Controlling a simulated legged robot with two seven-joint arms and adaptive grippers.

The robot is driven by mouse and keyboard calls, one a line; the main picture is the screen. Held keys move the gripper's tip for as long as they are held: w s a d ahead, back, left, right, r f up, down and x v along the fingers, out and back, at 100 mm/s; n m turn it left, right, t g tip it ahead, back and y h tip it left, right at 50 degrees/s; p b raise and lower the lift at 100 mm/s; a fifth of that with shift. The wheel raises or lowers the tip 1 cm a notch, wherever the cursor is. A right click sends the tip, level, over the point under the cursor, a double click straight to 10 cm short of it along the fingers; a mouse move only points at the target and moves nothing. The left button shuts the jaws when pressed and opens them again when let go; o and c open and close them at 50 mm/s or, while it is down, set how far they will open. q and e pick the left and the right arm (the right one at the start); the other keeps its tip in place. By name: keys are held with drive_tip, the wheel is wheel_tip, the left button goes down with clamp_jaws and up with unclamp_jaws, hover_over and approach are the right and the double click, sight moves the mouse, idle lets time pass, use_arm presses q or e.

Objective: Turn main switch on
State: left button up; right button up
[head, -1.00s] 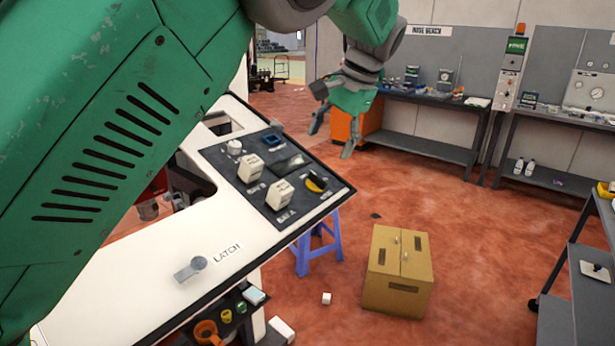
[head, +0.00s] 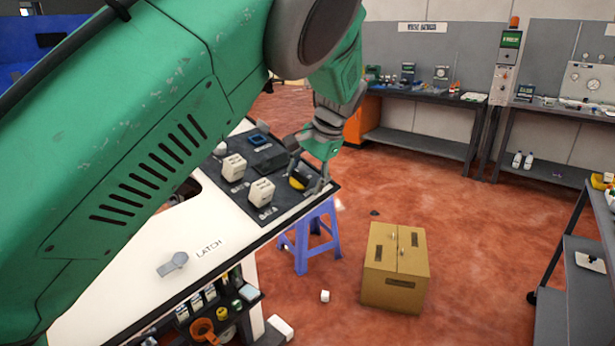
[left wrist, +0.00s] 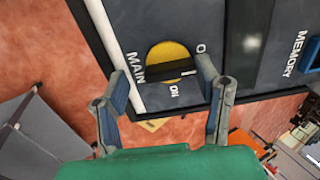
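The main switch (left wrist: 170,66) is a yellow disc with a black bar handle, on a dark control panel with labels MAIN, ON and O, in the left wrist view. In the head view the main switch (head: 298,181) sits at the panel's right end, partly covered by my gripper. My left gripper (left wrist: 163,84) is open, with one finger on either side of the switch in the wrist picture. In the head view my left gripper (head: 309,170) is over the switch; whether it touches cannot be told. The handle's bar lies nearly crosswise in the wrist picture. My right gripper is not seen.
The panel (head: 225,187) also carries two white blocks (head: 261,192) and a blue-edged square part. A grey latch lever (head: 173,264) is on the white top. A purple stool (head: 311,238) and cardboard box (head: 396,267) stand on the floor to the right.

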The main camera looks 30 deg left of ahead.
use_arm(q)
drive_tip(key=shift+d, duration=0.2)
drive_tip(key=c, duration=0.4)
drive_tip(key=shift+a+f, duration=0.15)
drive_tip(key=shift+a, duration=0.2)
drive_tip(key=shift+c, duration=0.9)
drive_tip(key=shift+s+a+f, duration=0.15)
drive_tip(key=shift+s+a, duration=0.15)
drive_tip(key=shift+a, duration=0.3)
drive_tip(key=shift+w+d, duration=0.15)
drive_tip(key=shift+d, duration=0.3)
drive_tip(key=shift+a+p, duration=0.25)
drive_tip(key=shift+p, duration=0.25)
drive_tip(key=m+p, duration=0.3)
drive_tip(key=p, duration=0.1)
drive_tip(key=shift+d+r+m+p, duration=0.1)
drive_tip(key=shift+r+m+p, duration=0.2)
drive_tip(key=shift+m+p, duration=0.1)
drive_tip(key=shift+f+m+p, duration=0.1)
drive_tip(key=shift+m+p, duration=0.55)
drive_tip(key=shift+m, duration=1.15)
drive_tip(key=m, duration=0.3)
drive_tip(key=shift+f+m, duration=0.1)
drive_tip(key=shift+m, duration=0.3)
drive_tip(key=m, duration=0.6)
drive_tip(key=shift+m, duration=0.3)
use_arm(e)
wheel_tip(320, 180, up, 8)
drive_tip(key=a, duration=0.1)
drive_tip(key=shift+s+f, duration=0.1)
